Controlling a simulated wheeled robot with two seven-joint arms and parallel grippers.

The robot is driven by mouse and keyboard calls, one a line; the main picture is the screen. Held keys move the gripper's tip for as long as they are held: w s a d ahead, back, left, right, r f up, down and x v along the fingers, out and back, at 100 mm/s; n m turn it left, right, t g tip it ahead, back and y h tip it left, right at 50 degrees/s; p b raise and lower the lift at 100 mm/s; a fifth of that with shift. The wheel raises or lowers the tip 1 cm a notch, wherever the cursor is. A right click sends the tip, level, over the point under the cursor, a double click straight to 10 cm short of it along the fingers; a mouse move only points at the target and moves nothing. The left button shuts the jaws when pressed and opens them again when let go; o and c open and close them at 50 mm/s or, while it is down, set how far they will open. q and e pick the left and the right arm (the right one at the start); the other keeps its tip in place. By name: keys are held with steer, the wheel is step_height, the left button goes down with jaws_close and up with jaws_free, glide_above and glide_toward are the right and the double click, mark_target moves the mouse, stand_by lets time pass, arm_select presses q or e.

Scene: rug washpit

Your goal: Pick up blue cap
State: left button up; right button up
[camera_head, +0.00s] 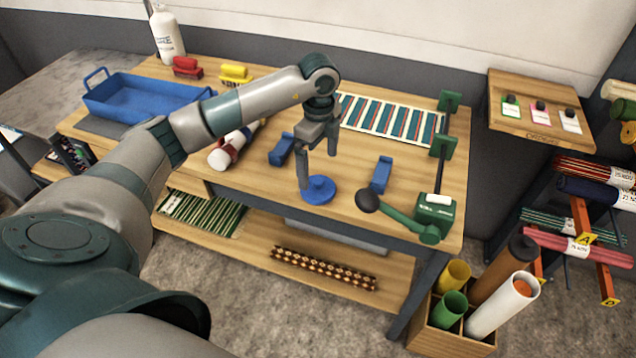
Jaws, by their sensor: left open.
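The blue cap (322,194) is a round, flat blue disc with a small raised middle. It lies on the wooden table (240,180) near the front edge. My left gripper (318,170) is open above the cap and points down. One finger reaches down by the cap's left side, and the other is above its far right side. I cannot tell whether either finger touches the cap. The gripper holds nothing. My right gripper is not in view.
Blue blocks (381,174) (281,150) stand on both sides of the cap. A green lever device (434,215) stands at the right table edge. A striped panel (390,122) lies behind. A blue tray (140,100) is at the left. Tubes stand in a floor box (445,340).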

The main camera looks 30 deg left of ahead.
mark_target(320, 182)
arm_select(q)
steer(key=shift+f, duration=1.35)
steer(key=shift+p, duration=0.35)
steer(key=shift+f+p, duration=0.6)
step_height(320, 182, down, 3)
steer(key=shift+w+d+p, duration=0.1)
steer(key=shift+d+p, duration=0.05)
steer(key=shift+p, duration=0.6)
steer(key=shift+f, duration=0.5)
steer(key=c, duration=1.1)
